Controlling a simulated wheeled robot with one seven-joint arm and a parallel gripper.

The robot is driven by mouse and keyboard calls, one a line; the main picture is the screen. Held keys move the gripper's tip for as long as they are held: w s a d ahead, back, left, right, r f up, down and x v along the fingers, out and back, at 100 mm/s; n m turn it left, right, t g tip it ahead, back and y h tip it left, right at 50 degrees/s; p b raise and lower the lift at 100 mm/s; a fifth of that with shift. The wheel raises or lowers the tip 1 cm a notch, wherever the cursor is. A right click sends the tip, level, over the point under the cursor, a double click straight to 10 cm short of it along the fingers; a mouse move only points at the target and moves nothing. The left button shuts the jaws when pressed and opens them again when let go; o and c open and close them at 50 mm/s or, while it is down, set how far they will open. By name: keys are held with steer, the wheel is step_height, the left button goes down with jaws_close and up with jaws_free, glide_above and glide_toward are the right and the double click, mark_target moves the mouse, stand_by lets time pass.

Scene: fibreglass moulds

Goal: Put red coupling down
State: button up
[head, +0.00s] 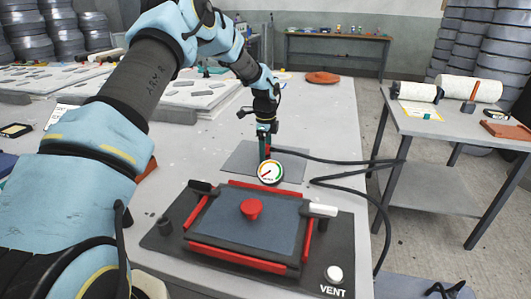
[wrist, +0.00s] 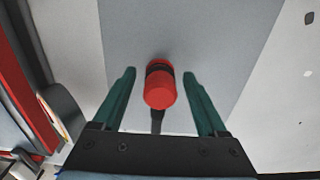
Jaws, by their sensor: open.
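The red coupling (wrist: 160,92), with a dark band and a dark hose end, is at the grey mat (wrist: 190,30) in the wrist view. My gripper (wrist: 160,74) is open, with one green finger on each side of the coupling and a visible gap on both sides. In the head view my gripper (head: 265,142) points down over the grey mat (head: 237,160), behind the round gauge. The coupling is mostly hidden there by the fingers. Whether its underside rests fully on the mat is hard to tell.
A dark base with a red-framed blue panel (head: 246,226), a red knob (head: 251,209) and a VENT button (head: 334,274) stands in front. A round gauge (head: 270,172) rises behind it. A black hose (head: 345,181) loops right. The table beyond the mat is mostly clear.

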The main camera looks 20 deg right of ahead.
step_height(320, 180, up, 13)
steer(key=b, duration=0.3)
steer(key=s+a+n, duration=0.2)
steer(key=a+n, duration=0.4)
steer(key=a, duration=0.4)
steer(key=s+a+n, duration=0.2)
steer(key=a+n, duration=0.3)
steer(key=a, duration=0.6)
steer(key=s+a+f+n+t, duration=0.1)
steer(key=s+a+f+n, duration=0.1)
steer(key=s+a+n, duration=1.2)
steer(key=a, duration=0.4)
steer(key=shift+s+a+f+t, duration=0.2)
steer(key=shift+s+f+t, duration=0.05)
steer(key=shift+s+t, duration=0.1)
